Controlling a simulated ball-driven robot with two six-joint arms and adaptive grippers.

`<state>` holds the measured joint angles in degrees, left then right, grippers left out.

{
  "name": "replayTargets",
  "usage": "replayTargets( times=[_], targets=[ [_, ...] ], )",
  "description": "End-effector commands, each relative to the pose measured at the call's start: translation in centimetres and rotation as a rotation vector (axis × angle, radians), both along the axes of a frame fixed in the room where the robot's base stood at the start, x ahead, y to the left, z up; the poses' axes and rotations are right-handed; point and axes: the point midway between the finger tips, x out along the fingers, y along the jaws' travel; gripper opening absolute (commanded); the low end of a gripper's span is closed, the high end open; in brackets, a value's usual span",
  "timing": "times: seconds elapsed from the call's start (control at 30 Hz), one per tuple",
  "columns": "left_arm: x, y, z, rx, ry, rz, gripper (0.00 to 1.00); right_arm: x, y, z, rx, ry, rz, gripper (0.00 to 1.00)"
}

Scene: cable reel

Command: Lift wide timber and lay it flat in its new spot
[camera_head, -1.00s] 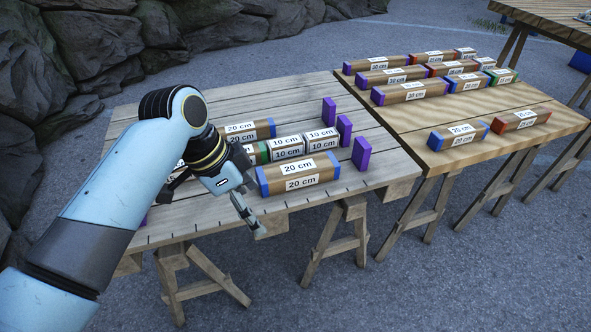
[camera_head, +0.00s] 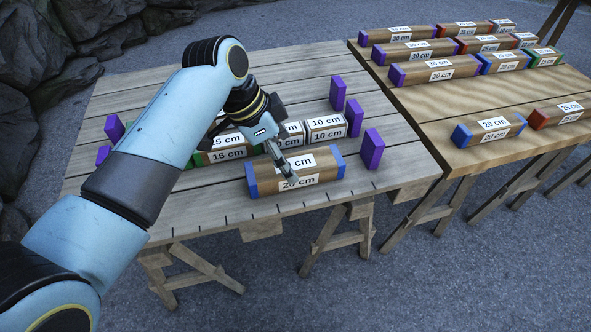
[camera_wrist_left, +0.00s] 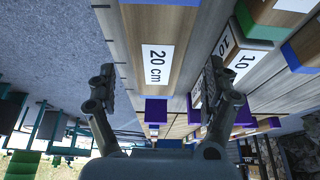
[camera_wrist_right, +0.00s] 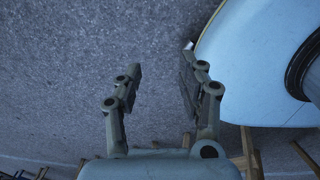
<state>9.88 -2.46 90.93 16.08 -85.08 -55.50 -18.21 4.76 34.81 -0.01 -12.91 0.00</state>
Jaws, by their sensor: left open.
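A brown 20 cm timber with blue ends (camera_head: 324,171) lies flat along the near edge of the left table, and it fills the middle of the left wrist view (camera_wrist_left: 158,38). My left gripper (camera_head: 268,142) is open above this timber. One finger crosses in front of its labels in the head view. In the left wrist view the two fingers (camera_wrist_left: 158,82) stand apart on either side of it, and contact cannot be told. My right gripper (camera_wrist_right: 160,66) is open and empty over grey ground. The task's wide timber cannot be singled out by name.
A green-ended 15 cm timber (camera_head: 228,147) and 10 cm blocks (camera_head: 327,127) lie behind, partly hidden by my arm. Purple upright blocks (camera_head: 373,149) stand around them. The right table (camera_head: 425,108) holds rows of timbers, with bare boards between. A blue-ended 20 cm timber (camera_head: 488,130) lies near its front.

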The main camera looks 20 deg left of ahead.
Motion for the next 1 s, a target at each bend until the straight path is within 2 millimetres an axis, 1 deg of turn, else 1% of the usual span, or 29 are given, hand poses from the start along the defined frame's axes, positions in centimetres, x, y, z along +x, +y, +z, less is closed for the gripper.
replayTargets(
  times=[0.07,0.2,0.3,0.47,0.6,0.8,1.0],
  targets=[
    [0.1,-0.5,-1.0,-0.002,0.003,-0.001,0.85,0.3,0.0,-0.5,0.000,-0.006,0.000,0.40],
    [0.6,-1.6,-3.1,-0.002,0.003,-0.002,0.85,1.8,0.1,-1.4,0.002,-0.027,0.001,0.40],
    [0.9,-1.9,-4.2,-0.001,0.003,0.000,0.85,2.7,0.2,-1.8,0.003,-0.042,0.001,0.40],
    [1.1,-2.0,-4.5,0.000,0.000,0.000,0.85,2.9,0.4,-1.8,0.005,-0.043,0.000,0.40],
    [1.1,-2.0,-4.5,0.000,0.000,0.000,0.85,2.2,0.5,-1.8,0.007,-0.034,0.000,0.40],
    [1.0,-2.0,-4.5,-0.001,0.001,0.000,0.58,1.3,0.5,-1.8,0.007,-0.020,-0.001,0.40],
    [1.0,-2.0,-4.5,0.000,0.001,0.000,0.32,1.4,0.5,-1.8,0.006,-0.021,-0.001,0.40]
  ],
)
